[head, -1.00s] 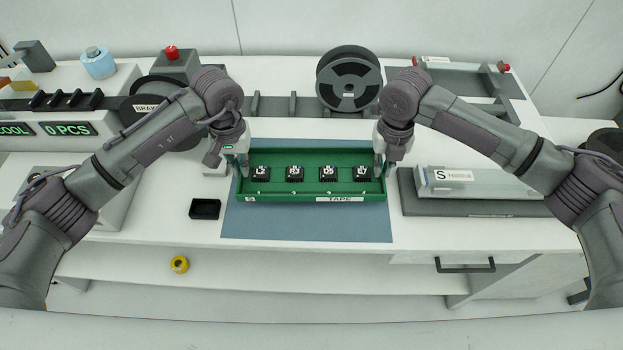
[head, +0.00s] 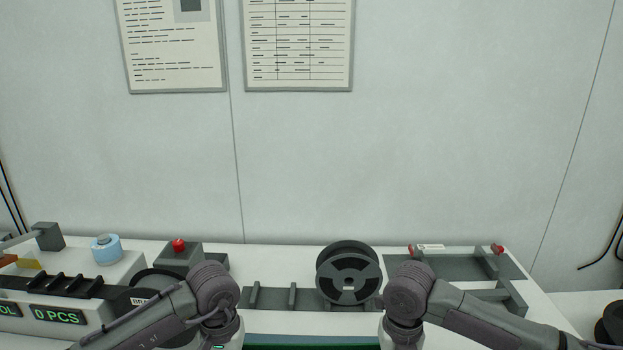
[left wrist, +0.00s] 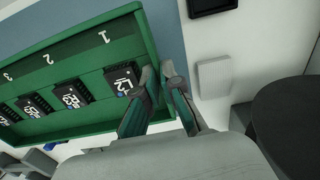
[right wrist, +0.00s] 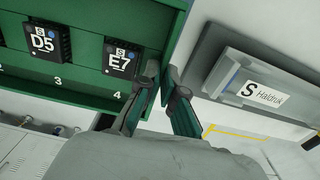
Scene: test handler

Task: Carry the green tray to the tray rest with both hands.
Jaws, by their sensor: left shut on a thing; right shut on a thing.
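The green tray shows only as a thin strip (head: 310,347) at the bottom edge of the head view. In the left wrist view the tray (left wrist: 125,55) holds black chips beside numbers 1 to 3. My left gripper (left wrist: 160,74) is shut on its end wall, one finger on each side. In the right wrist view the tray (right wrist: 130,20) holds chips D5 and E7. My right gripper (right wrist: 165,78) is shut on the opposite end wall. The gripper fingers are out of the head view. I cannot tell which fixture is the tray rest, nor whether the tray is lifted.
A black reel (head: 348,273) stands at the back middle. A grey frame with red ends (head: 455,262) is at the back right. A red-button box (head: 179,258) and a counter display (head: 57,315) are left. A grey labelled block (right wrist: 225,65) lies beside the tray's right end.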

